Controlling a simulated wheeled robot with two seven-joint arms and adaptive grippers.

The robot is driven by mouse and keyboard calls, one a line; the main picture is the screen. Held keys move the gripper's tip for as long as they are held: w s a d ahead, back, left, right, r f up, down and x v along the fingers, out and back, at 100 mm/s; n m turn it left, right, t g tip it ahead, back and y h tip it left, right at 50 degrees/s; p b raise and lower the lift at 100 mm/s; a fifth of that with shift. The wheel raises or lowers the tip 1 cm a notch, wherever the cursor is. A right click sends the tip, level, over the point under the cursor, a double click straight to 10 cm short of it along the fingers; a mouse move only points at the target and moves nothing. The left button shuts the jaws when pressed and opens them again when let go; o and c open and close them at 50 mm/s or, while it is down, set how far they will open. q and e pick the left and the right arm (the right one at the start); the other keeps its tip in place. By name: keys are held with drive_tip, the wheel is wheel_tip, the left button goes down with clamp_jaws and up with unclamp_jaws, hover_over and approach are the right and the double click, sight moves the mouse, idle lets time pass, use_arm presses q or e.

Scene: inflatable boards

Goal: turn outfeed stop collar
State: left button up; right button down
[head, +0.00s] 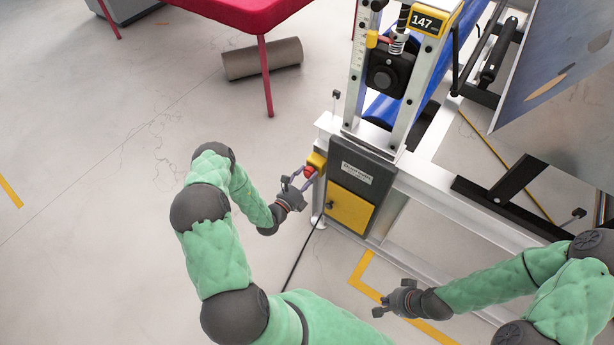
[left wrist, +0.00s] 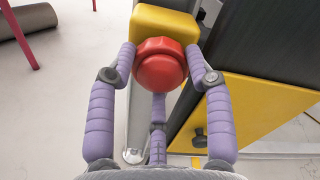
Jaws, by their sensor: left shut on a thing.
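The stop collar is a red ribbed ring with a rounded red button (left wrist: 160,72) on a yellow box (left wrist: 164,24), seen in the left wrist view. In the head view the red collar (head: 309,171) shows small on the yellow box (head: 317,160) at the machine's left corner. My left gripper (head: 306,174) is shut on the collar; its purple fingertips (left wrist: 161,68) press from both sides. My right gripper (head: 383,306) is away from it, low over the floor and empty; its finger opening is too small to tell.
The machine has a grey cabinet (head: 369,162) with a yellow door (head: 349,208) beside the collar. A white frame beam (head: 440,190) runs right. A black cable (head: 303,252) hangs to the floor.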

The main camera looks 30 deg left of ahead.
use_arm(q)
drive_tip(key=shift+r+m+p, duration=0.1)
drive_tip(key=shift+m+p, duration=0.6)
drive_tip(key=shift+m, duration=1.8)
drive_tip(key=shift+w+a, duration=0.1)
drive_tip(key=o, duration=1.2)
drive_tip(key=s, duration=1.2)
drive_tip(key=shift+a, duration=0.4)
